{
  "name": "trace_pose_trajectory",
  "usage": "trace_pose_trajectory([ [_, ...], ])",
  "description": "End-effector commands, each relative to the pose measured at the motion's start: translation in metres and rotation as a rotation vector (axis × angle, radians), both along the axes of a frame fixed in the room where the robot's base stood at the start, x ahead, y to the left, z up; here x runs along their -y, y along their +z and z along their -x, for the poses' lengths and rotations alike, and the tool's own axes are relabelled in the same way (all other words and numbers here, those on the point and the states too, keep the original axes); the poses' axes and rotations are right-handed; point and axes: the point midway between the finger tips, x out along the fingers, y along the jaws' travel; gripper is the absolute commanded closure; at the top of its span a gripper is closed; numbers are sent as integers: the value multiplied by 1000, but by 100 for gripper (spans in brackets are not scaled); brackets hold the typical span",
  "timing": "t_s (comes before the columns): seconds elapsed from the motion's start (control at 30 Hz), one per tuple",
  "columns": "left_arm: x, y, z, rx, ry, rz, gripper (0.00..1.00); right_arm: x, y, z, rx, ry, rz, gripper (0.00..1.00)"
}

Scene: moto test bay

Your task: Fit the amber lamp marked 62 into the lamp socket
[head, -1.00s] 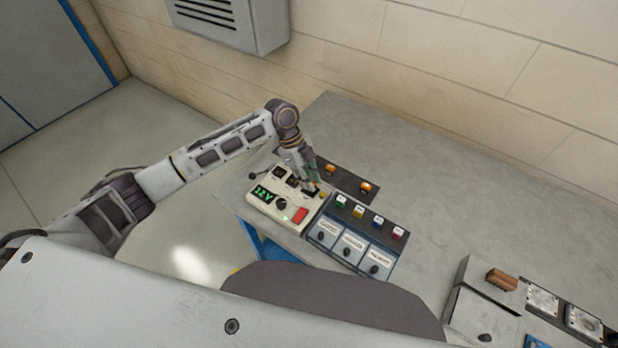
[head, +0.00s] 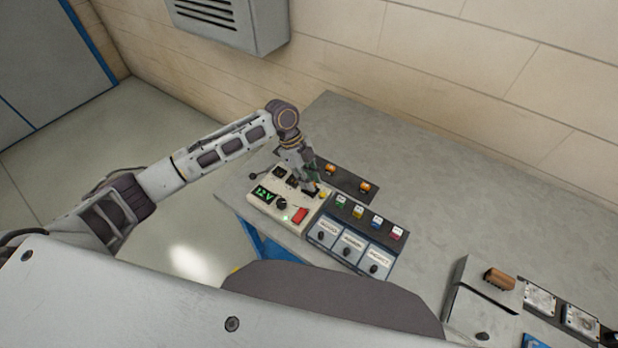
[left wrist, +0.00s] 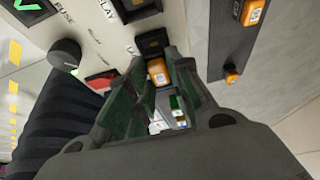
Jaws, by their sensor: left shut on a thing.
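My left gripper (head: 312,186) points down over the right side of a cream test panel (head: 263,208). In the left wrist view its fingers (left wrist: 160,85) are shut on an amber lamp (left wrist: 157,72) with a pale label, whose mark I cannot read. A dark square socket (left wrist: 152,43) in the panel lies just beyond the lamp, which looks apart from it. Two other amber lamps, one (head: 331,169) nearer the gripper and one (head: 365,187) farther right, stand on a dark strip behind the panel. My right gripper is not in view.
The panel carries a green display (head: 262,193), a black knob (head: 281,203) and a red switch (head: 300,215). Right of it, a rack (head: 357,222) holds several coloured fuses above labelled bins (head: 348,246). The grey bench (head: 440,215) is clear behind.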

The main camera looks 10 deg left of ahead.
Motion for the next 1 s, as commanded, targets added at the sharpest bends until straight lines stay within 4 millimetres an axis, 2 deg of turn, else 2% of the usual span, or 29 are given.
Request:
trace_pose_trajectory([
  [1.0,0,-6,0,0,1,0,95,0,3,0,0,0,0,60],
])
